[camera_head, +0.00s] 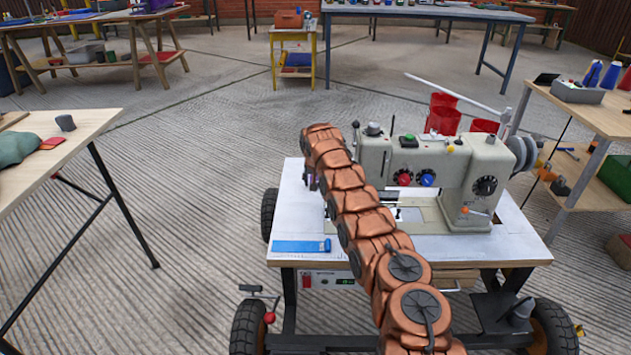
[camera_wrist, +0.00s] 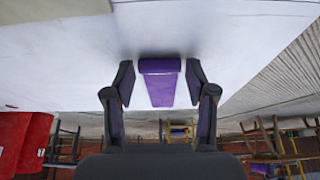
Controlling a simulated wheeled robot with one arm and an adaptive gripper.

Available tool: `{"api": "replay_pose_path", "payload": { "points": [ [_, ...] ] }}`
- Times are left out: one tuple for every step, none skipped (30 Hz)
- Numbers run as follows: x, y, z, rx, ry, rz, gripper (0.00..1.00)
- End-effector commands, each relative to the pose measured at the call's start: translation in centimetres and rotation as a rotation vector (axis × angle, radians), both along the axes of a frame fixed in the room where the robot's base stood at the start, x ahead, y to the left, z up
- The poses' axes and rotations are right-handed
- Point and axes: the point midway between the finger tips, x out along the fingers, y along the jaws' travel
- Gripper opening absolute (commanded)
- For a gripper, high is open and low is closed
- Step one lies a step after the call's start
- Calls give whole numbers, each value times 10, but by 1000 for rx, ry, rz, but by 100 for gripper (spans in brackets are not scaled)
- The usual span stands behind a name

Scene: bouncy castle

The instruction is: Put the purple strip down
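The purple strip (camera_wrist: 160,88) lies between the two fingers of my gripper (camera_wrist: 159,82) in the wrist view. A narrow gap shows between the strip and each finger, so the gripper looks open around it. The strip appears to be on or just over the white tabletop (camera_wrist: 60,70); exact contact cannot be told. In the head view my copper-coloured arm reaches over the sewing table (camera_head: 460,247), and its end is at the table's far left part. The gripper is mostly hidden there behind my arm.
A blue strip (camera_head: 300,246) lies at the table's front left. Wooden tables stand left (camera_head: 95,122) and right (camera_head: 600,118).

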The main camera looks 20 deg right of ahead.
Motion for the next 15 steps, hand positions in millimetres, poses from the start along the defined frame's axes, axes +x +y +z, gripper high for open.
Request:
{"api": "replay_pose_path", "payload": {
  "points": [
    [0,0,0,0,0,0,65],
    [0,0,0,0,0,0,68],
    [0,0,0,0,1,0,70],
    [0,0,0,0,1,0,70],
    [0,0,0,0,1,0,70],
    [0,0,0,0,1,0,70],
    [0,0,0,0,1,0,70],
    [0,0,0,0,1,0,70],
    [0,0,0,0,1,0,70],
    [0,0,0,0,1,0,70],
    [0,0,0,0,1,0,70],
    [0,0,0,0,1,0,70],
    [0,0,1,0,1,0,70],
    [0,0,1,0,1,0,70],
    [0,0,2,1,2,0,70]
  ]
}}
